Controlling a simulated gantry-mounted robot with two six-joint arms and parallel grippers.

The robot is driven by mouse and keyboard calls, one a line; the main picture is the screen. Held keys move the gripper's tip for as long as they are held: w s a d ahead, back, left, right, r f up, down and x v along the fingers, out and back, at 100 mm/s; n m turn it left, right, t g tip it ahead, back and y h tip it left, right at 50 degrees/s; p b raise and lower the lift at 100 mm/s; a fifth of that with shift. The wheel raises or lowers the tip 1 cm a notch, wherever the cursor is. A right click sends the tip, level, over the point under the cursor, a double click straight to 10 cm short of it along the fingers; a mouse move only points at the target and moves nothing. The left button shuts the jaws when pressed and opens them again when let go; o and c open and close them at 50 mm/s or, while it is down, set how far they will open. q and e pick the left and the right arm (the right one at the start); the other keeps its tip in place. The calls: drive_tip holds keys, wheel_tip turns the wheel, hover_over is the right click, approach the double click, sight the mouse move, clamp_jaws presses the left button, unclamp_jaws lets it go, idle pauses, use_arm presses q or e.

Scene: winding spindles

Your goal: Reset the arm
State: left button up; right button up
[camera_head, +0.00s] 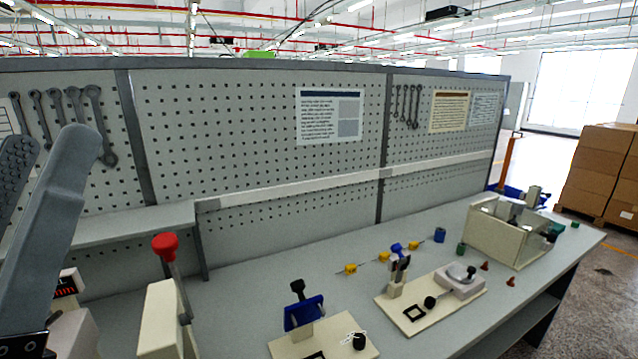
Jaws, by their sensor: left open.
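My left gripper (48,150) is at the far left of the head view, with its two long grey fingers pointing up and spread apart. Nothing shows between the fingers. They stand in front of the pegboard, close to the camera, and apart from the devices on the bench. The rest of my left arm is cut off by the left edge. My right gripper is out of the frame.
A red-knobbed lever (166,246) stands right of my left gripper. The grey bench (240,285) holds a blue clamp fixture (303,312), a winding fixture (408,310) and a cream box (500,238). A pegboard (250,130) closes the back. Bare bench lies between the lever and clamp.

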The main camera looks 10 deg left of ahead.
use_arm(q)
wheel_tip(320, 180, up, 37)
drive_tip(key=w+m+h+p, duration=0.1)
drive_tip(key=m+p, duration=0.1)
drive_tip(key=p, duration=3.6)
drive_tip(key=shift+d+f+g, duration=0.15)
drive_tip(key=shift+d+g, duration=0.1)
drive_tip(key=shift+g, duration=0.15)
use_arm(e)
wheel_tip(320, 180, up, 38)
